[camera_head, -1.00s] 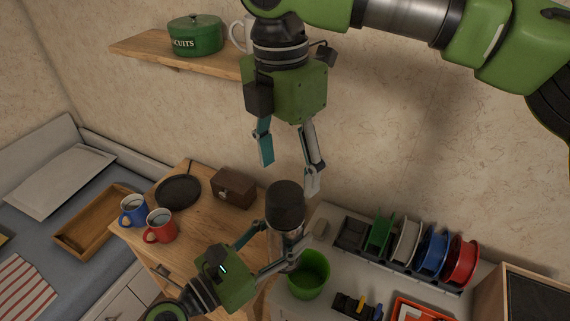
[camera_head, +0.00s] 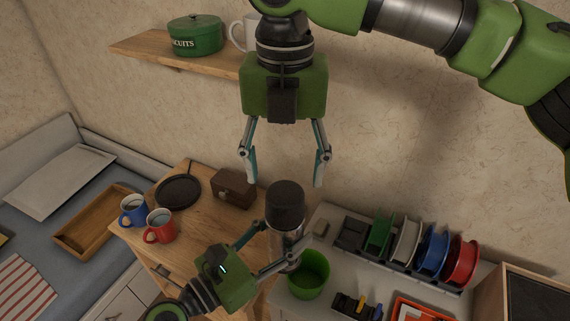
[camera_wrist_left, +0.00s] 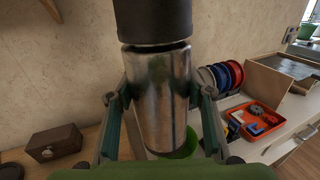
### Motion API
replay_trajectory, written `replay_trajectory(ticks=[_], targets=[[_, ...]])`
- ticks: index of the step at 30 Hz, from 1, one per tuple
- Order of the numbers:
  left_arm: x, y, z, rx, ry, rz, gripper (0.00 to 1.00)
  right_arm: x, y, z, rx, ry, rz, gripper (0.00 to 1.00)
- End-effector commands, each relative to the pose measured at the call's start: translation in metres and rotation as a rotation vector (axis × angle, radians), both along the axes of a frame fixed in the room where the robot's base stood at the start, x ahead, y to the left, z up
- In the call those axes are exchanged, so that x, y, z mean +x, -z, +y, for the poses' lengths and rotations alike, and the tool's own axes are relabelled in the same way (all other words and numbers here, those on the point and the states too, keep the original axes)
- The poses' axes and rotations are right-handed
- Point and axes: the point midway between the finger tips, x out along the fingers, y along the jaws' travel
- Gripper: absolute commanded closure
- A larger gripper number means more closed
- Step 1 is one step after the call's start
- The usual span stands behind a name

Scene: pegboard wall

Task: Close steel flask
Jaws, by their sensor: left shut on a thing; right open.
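The steel flask (camera_head: 284,246) is upright, with a dark cap (camera_head: 285,203) on its top. In the left wrist view the flask (camera_wrist_left: 158,95) shows its shiny body, and a thin gap or seam shows below the dark cap (camera_wrist_left: 152,20). My left gripper (camera_head: 283,250) is shut on the flask's body, one finger on each side. My right gripper (camera_head: 284,182) is open and empty, pointing down just above the cap, its fingers spread wider than the cap.
A green bucket (camera_head: 309,275) stands close right of the flask. Spools on a rack (camera_head: 421,250) lie further right. A wooden box (camera_head: 233,189), a pan (camera_head: 178,191) and two mugs (camera_head: 160,226) stand on the wooden table at left. A shelf (camera_head: 150,48) holds a biscuit tin (camera_head: 195,35).

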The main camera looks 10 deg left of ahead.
Motion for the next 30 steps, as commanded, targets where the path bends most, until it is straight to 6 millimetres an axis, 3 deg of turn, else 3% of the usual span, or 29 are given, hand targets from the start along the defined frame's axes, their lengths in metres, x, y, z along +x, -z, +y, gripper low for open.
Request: replay_trajectory(ticks=[15, 28, 30], targets=[[0.000, -0.003, 0.000, -0.002, -0.001, -0.004, 1.00, 0.000, 0.068, -0.001, -0.002, 0.001, 0.000, 0.39], [0.000, -0.003, 0.000, -0.002, -0.001, -0.004, 1.00, 0.000, 0.078, 0.000, -0.001, 0.001, 0.000, 0.39], [0.000, -0.003, 0.000, -0.002, -0.001, -0.004, 1.00, 0.000, 0.078, 0.000, -0.001, 0.001, 0.000, 0.55]])
